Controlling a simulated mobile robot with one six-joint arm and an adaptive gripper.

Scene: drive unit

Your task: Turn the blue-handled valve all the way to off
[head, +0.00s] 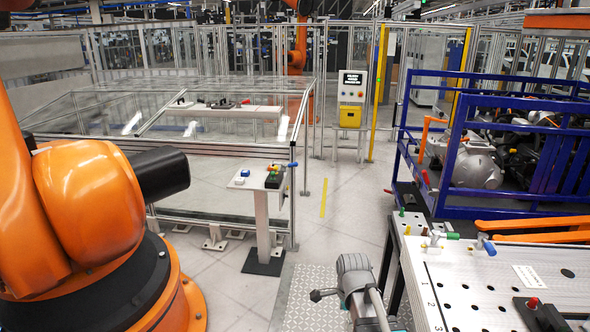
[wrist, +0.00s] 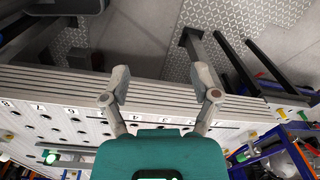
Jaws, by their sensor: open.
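The blue-handled valve (head: 487,245) is on the far edge of the white perforated table in the head view. Its short blue handle is tilted; how far the valve is turned is too small to tell. A green-handled valve (head: 445,235) is just left of it. My gripper (wrist: 162,84) shows in the wrist view with its two fingers apart and nothing between them. It is over the table's edge, apart from the valve. Small coloured fittings show at the right of the wrist view, but I cannot tell which is the blue handle.
The white table (head: 470,300) has holes, printed numbers and a red-knobbed black block (head: 540,314). Orange bars (head: 530,228) lie behind it. A blue cage (head: 500,195) stands beyond. A pedestal with buttons (head: 262,200) and an orange robot (head: 90,200) are left.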

